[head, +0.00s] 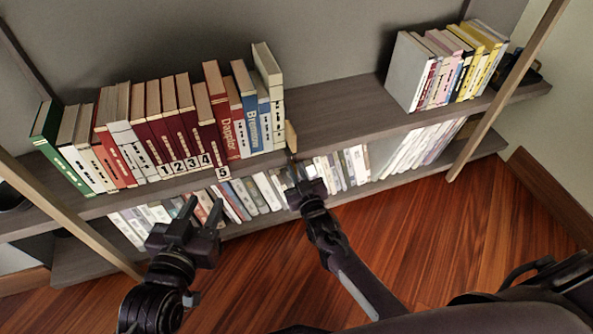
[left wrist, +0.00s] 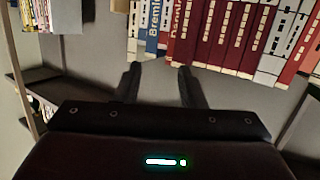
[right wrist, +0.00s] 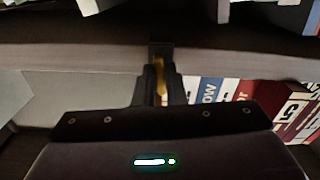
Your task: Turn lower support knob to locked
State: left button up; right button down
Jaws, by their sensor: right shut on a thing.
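A small tan piece (head: 291,136) stands at the front edge of the upper shelf, just right of the book row. My right gripper (head: 293,168) is at that shelf edge, below the tan piece. In the right wrist view its fingers (right wrist: 160,72) are shut on a narrow yellow-brown part, which looks like the support knob. The fingers hide most of it, so its lock position cannot be told. My left gripper (head: 203,205) is open and empty in front of the lower shelf; in the left wrist view its fingers (left wrist: 159,75) are apart with nothing between them.
A row of books (head: 170,130) fills the left of the upper shelf (head: 335,110), with numbered red volumes in it. More books (head: 440,70) stand at its right. The lower shelf holds pale books (head: 345,170). Slanted wooden posts (head: 510,85) flank the shelves. The upper shelf's middle is clear.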

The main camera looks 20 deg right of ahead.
aim_at(296, 171)
pick_arm(q)
jog(key=shift+s+f+g+y, duration=0.15)
jog(key=shift+s+f+g, duration=0.1)
jog(key=shift+f, duration=0.4)
jog(key=shift+s+f+g+y, duration=0.15)
jog(key=shift+s+f+g, duration=0.1)
jog(key=shift+f, duration=0.35)
pick_arm(e)
jog(key=shift+m, duration=0.9)
jog(key=shift+f, duration=0.1)
jog(key=c, duration=1.5)
grip_release()
jog(key=shift+s, duration=0.15)
